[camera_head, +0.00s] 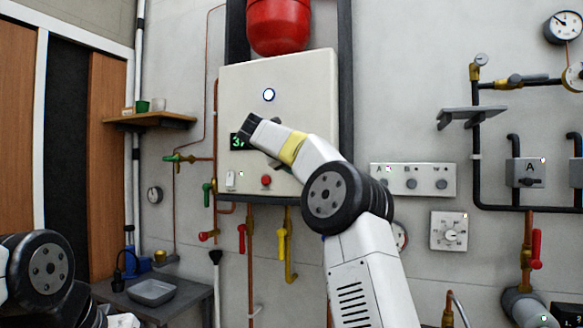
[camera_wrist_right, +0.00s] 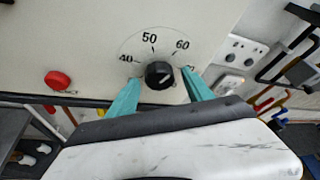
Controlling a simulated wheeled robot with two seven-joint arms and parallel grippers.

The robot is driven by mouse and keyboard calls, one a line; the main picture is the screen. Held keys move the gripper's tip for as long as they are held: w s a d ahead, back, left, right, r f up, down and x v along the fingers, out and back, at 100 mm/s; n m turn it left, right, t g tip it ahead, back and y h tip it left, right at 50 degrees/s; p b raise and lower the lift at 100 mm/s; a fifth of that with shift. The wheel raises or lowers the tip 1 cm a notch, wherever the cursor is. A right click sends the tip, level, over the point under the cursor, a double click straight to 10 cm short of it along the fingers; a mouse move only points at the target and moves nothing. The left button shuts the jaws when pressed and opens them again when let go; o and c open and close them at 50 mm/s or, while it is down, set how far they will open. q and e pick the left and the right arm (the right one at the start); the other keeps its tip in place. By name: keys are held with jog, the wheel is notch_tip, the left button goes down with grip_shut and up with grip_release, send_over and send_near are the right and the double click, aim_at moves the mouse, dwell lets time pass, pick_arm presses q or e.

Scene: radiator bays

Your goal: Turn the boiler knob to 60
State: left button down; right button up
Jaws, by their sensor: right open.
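The boiler (camera_head: 240,90) is a pale box on the wall in the head view. The boiler knob (camera_wrist_right: 159,75) is round and black in the wrist view, below a dial arc reading 40, 50, 60 and a partly covered mark to the right. A short white line shows on the knob's face; which mark it points to is unclear. My right gripper (camera_wrist_right: 161,77) is open, with one teal finger on each side of the knob and gaps visible. In the head view my right arm hides the knob. Of my left arm only a joint shows, at lower left.
A red button (camera_head: 266,181) is left of the knob on the boiler front. A green display (camera_head: 237,142) is partly hidden by my arm. Pipes and a yellow valve handle (camera_head: 282,243) hang below. A switch panel (camera_head: 413,180) is on the wall to the right.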

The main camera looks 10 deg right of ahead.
jog(key=v, duration=0.7)
jog(key=shift+s+a, duration=0.3)
jog(key=shift+r, duration=0.15)
